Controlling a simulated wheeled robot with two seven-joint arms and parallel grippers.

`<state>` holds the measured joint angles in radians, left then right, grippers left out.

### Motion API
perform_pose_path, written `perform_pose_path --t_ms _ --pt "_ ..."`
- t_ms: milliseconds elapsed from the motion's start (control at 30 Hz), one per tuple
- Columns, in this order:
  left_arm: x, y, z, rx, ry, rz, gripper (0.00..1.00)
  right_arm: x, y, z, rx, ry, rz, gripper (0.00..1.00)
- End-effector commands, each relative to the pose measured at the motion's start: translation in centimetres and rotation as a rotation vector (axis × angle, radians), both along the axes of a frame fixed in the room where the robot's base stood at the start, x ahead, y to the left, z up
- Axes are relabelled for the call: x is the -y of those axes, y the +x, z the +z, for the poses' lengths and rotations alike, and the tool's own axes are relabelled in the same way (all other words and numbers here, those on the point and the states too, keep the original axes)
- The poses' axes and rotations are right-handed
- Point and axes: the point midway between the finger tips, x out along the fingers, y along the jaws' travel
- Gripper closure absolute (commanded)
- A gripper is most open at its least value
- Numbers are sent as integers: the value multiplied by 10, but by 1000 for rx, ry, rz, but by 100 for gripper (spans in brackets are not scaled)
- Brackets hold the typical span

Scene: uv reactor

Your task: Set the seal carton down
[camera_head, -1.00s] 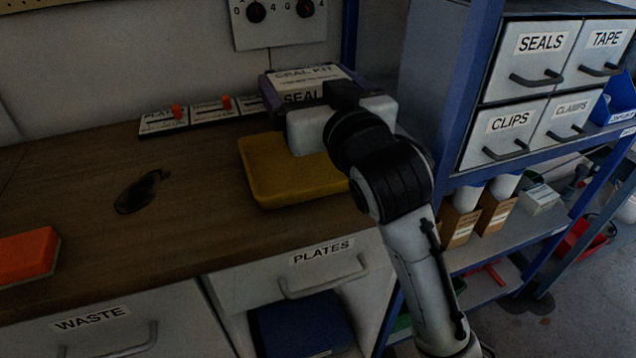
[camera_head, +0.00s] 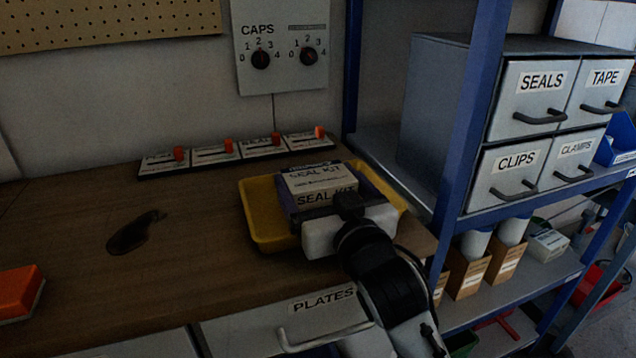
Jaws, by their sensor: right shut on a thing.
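The seal carton (camera_head: 322,186), a purple box with a white "SEAL KIT" label, is in or just over the yellow tray (camera_head: 262,214) on the wooden bench. Whether its underside touches the tray floor is hidden. My right gripper (camera_head: 345,218) is at the carton's front side and shut on it; its fingertips are partly hidden. The tray's rim shows to the left and right of the carton. My left gripper is not in view.
A row of slider switches (camera_head: 235,151) stands behind the tray. A blue rack post (camera_head: 470,110) and labelled drawers (camera_head: 530,100) are on the right. A dark stain (camera_head: 133,233) and an orange block (camera_head: 18,290) lie left. The bench between is clear.

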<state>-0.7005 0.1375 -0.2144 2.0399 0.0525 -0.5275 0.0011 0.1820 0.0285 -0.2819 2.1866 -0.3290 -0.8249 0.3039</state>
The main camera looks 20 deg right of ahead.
Motion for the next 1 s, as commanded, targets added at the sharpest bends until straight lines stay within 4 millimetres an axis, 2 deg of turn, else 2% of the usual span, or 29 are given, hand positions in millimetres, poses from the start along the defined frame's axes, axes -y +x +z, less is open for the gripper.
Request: perform_pose_path --t_ms 167,200,300,567,667,767,1000 --pt "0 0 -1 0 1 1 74 0 0 -1 3 1 0 45" --pt "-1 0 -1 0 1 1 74 0 0 -3 -1 1 0 13" --pt "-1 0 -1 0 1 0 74 0 0 -2 0 1 0 0" --pt "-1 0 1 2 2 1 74 0 0 2 1 0 0 0" --pt "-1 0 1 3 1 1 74 0 -9 0 -1 1 1 0" --pt "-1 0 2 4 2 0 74 1 -27 0 -1 2 0 0" --pt "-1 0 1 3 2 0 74 2 -86 -1 -4 4 1 0"
